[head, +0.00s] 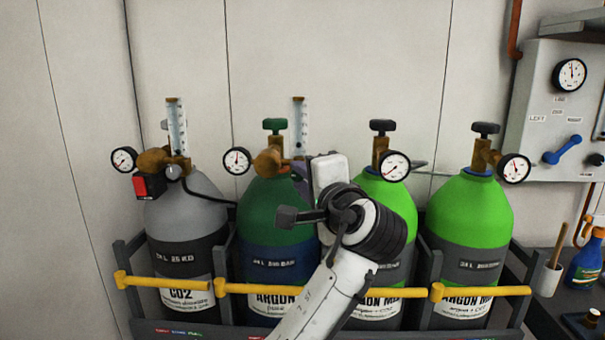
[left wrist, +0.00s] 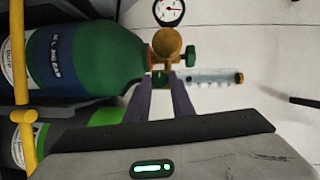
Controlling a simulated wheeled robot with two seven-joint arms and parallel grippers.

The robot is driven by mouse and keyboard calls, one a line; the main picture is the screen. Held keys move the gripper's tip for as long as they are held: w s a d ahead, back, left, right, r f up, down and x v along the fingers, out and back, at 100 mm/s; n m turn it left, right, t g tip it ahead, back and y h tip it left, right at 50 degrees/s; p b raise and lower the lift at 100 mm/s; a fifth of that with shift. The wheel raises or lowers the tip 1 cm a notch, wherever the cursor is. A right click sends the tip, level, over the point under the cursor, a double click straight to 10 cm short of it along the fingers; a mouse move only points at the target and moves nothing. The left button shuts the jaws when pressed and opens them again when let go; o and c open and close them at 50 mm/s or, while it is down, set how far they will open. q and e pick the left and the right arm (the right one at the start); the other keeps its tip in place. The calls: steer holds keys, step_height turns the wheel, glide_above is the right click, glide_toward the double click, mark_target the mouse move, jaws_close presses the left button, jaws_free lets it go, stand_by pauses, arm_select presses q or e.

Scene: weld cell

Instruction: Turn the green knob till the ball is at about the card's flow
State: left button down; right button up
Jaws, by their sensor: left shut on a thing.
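The dark green argon cylinder (head: 268,208) stands second from the left, with a brass regulator (head: 268,160) and a clear upright flow tube (head: 299,125). In the left wrist view the flow tube (left wrist: 212,76) lies sideways, and the ball in it is too small to make out. My left gripper (left wrist: 165,88) is shut on the small green knob (left wrist: 159,79) below the regulator. In the head view my left gripper (head: 304,170) hides the knob. No flow card can be made out. My right gripper is out of view.
A grey CO2 cylinder (head: 183,208) with its own flow tube (head: 177,128) stands left; two bright green cylinders stand right, one (head: 468,210) farthest. A yellow bar (head: 330,290) crosses the rack front. A green valve handwheel (head: 275,126) and gauge (head: 237,160) sit close to my gripper.

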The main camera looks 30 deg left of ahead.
arm_select(q)
steer(key=n+h, duration=0.1)
steer(key=n, duration=0.2)
steer(key=shift+g+h+p, duration=0.3)
steer(key=shift+h+p, duration=0.05)
steer(key=shift+h, duration=0.05)
steer(key=shift+s+a+r+n+h, duration=0.1)
steer(key=shift+n+h, duration=0.3)
steer(key=shift+n, duration=0.3)
steer(key=shift+r+n+h, duration=0.1)
steer(key=shift+n+h, duration=0.3)
steer(key=shift+n, duration=0.3)
steer(key=c, duration=1.6)
jaws_free()
steer(key=shift+o, duration=0.3)
steer(key=shift+r, duration=0.15)
step_height(320, 180, up, 10)
steer(key=shift+f, duration=0.1)
